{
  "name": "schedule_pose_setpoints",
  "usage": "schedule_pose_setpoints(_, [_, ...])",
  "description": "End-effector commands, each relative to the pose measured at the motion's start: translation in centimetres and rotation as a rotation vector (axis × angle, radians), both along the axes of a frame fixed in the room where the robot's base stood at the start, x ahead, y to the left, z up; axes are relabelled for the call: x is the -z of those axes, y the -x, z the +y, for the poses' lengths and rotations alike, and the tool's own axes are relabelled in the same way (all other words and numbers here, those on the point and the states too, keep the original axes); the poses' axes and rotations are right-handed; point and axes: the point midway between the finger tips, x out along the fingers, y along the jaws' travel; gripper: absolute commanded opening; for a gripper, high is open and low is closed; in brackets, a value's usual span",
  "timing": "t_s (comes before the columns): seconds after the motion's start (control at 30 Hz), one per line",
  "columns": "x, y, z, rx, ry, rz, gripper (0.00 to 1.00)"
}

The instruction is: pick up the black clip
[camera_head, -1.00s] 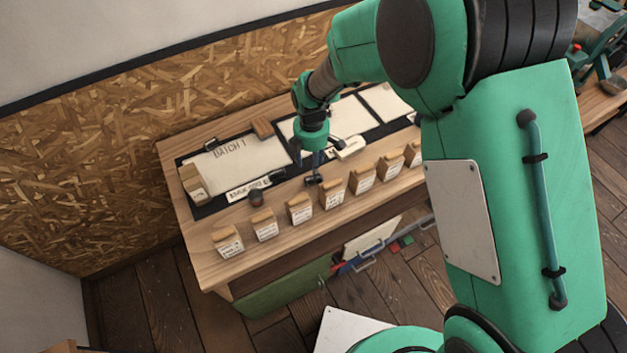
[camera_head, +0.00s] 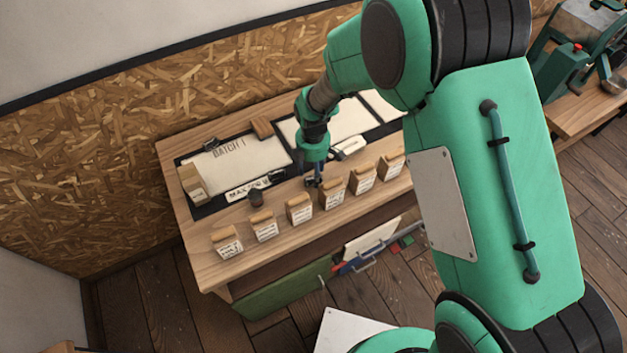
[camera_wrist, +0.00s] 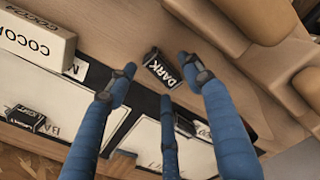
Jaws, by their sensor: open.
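The black clip (camera_wrist: 160,68) carries white lettering that reads DARK. It lies on the bare wood of the bench between the mat and the row of bags. My gripper (camera_wrist: 163,88) is open, with its blue fingers spread around the clip in the wrist view and nothing held. In the head view my gripper (camera_head: 313,178) points down close to the bench top, and it largely hides the clip there. Another black clip (camera_wrist: 25,117), with lettering like LIGHT, lies on the mat at the left of the wrist view.
Several tan bags (camera_head: 300,208) stand in a row along the bench's front edge, close to my gripper. A COCOA-labelled box (camera_wrist: 35,40) is at the left of the wrist view.

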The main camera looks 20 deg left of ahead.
Motion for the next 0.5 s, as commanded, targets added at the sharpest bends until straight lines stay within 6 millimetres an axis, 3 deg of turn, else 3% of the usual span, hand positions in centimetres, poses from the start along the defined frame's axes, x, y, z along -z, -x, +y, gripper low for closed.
schedule_pose_setpoints(0.13, [0.88,-0.05,0.08,0.000,-0.002,-0.002,0.51])
schedule_pose_setpoints(0.5, [0.95,-0.04,0.07,0.000,-0.002,-0.001,0.51])
